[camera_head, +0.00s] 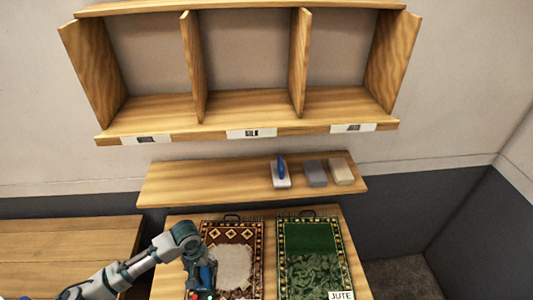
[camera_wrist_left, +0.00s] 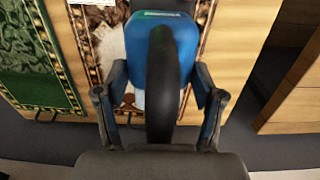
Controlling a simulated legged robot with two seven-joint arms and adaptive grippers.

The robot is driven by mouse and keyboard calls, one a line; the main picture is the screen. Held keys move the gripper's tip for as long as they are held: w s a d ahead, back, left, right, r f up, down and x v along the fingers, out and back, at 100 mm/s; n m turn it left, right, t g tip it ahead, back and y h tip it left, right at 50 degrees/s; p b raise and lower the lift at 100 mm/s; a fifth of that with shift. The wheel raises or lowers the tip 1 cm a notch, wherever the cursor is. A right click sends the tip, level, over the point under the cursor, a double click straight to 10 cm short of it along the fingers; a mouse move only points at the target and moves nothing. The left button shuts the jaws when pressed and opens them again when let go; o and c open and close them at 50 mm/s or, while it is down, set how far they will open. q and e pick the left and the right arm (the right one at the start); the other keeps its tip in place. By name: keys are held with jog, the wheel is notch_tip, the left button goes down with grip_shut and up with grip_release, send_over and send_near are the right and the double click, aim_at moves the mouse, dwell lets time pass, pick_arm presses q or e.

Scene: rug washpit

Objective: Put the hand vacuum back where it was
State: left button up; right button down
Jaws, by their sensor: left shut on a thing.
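My left gripper (camera_head: 203,270) is shut on the hand vacuum (camera_head: 207,277), which hangs over the left part of the brown patterned rug (camera_head: 210,232). In the left wrist view the hand vacuum (camera_wrist_left: 162,75) has a blue body and a thick black handle. The fingers of my left gripper (camera_wrist_left: 160,105) close on it from both sides. The brown rug has a large pale patch (camera_head: 235,265) in its middle. Whether the vacuum touches the rug is hard to tell. My right gripper is not in view.
A green rug (camera_head: 308,240) tagged JUTE lies to the right on the same table. Behind, a narrow shelf (camera_head: 205,183) holds a blue-handled brush (camera_head: 282,175), a grey block (camera_head: 315,173) and a beige block (camera_head: 341,171). Above, the three-bay rack (camera_head: 250,108) is empty. A bare wooden bench (camera_head: 65,245) stands left.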

pick_arm(q)
jog(key=shift+m, duration=0.3)
jog(key=w+r, duration=0.1)
jog(key=w+d+r, duration=0.1)
jog(key=r, duration=0.1)
jog(key=w+d+r+b, duration=0.1)
jog(key=r, duration=0.1)
jog(key=shift+w, duration=0.2)
jog(key=shift+w+d+r, duration=0.15)
jog(key=shift+w+r, duration=0.05)
jog(key=shift+r, duration=0.3)
